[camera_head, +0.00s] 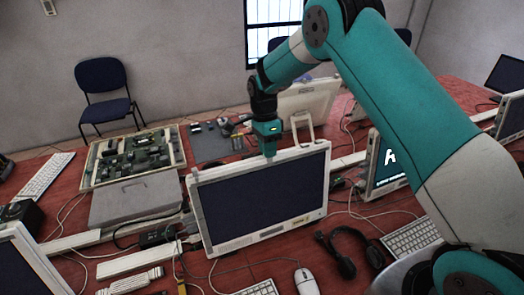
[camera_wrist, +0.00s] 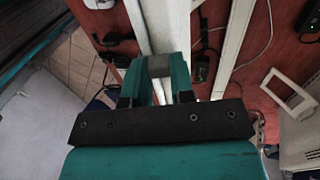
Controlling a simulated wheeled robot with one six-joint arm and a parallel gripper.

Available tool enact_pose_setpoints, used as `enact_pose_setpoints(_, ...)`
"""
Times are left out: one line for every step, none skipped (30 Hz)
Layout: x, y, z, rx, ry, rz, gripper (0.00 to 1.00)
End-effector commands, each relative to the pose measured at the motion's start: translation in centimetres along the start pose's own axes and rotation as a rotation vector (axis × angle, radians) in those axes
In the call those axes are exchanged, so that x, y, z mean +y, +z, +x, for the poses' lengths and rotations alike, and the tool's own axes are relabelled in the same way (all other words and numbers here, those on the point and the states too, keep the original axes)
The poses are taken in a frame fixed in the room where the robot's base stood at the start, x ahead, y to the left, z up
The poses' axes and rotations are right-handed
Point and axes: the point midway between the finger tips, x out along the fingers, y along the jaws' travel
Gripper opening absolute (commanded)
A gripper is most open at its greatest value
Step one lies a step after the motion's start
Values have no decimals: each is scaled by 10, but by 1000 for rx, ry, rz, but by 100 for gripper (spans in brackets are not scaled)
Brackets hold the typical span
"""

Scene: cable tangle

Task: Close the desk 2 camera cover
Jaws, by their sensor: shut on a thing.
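A white-framed monitor (camera_head: 262,200) with a dark screen stands in the middle of the head view. My gripper (camera_head: 269,152) points down at its top edge, right of the middle. In the wrist view my gripper (camera_wrist: 157,64) has its two green fingers on either side of a small grey piece (camera_wrist: 159,70), and it is shut on it. This piece may be the camera cover; its shape is mostly hidden by the fingers. In the head view the fingers hide it. I cannot tell whether the lens is covered, and no desk number is readable.
A lit screen (camera_head: 389,160) stands close on the right, and a white monitor (camera_head: 307,101) stands behind. A grey closed case (camera_head: 135,200) and a circuit board tray (camera_head: 133,157) lie to the left. A headset (camera_head: 340,254), a mouse (camera_head: 305,281) and loose cables lie in front.

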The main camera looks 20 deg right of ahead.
Motion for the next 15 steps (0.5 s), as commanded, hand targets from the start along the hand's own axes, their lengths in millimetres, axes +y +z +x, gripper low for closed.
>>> enact_pose_setpoints(0, -3, -1, 2, -3, 7, 0)
enact_pose_setpoints(0, -3, -1, 2, -3, 8, 0)
enact_pose_setpoints(0, -4, -2, 2, -3, 9, 0)
enact_pose_setpoints(0, -4, -2, 2, -3, 10, 0)
enact_pose_setpoints(0, -4, -2, 2, -3, 10, 0)
enact_pose_setpoints(0, -4, -2, 3, -3, 11, 27)
enact_pose_setpoints(-1, -5, -2, 3, -3, 12, 34)
enact_pose_setpoints(0, -4, -2, 3, -3, 12, 41)
enact_pose_setpoints(0, -4, -2, 3, -3, 11, 49)
enact_pose_setpoints(0, -4, -1, 3, -2, 10, 49)
enact_pose_setpoints(0, -3, -1, 3, -2, 10, 49)
enact_pose_setpoints(0, -2, -1, 3, -2, 8, 49)
enact_pose_setpoints(0, -2, -1, 3, -2, 8, 49)
enact_pose_setpoints(0, -2, -1, 3, -2, 7, 49)
enact_pose_setpoints(0, -1, -1, 3, -1, 6, 49)
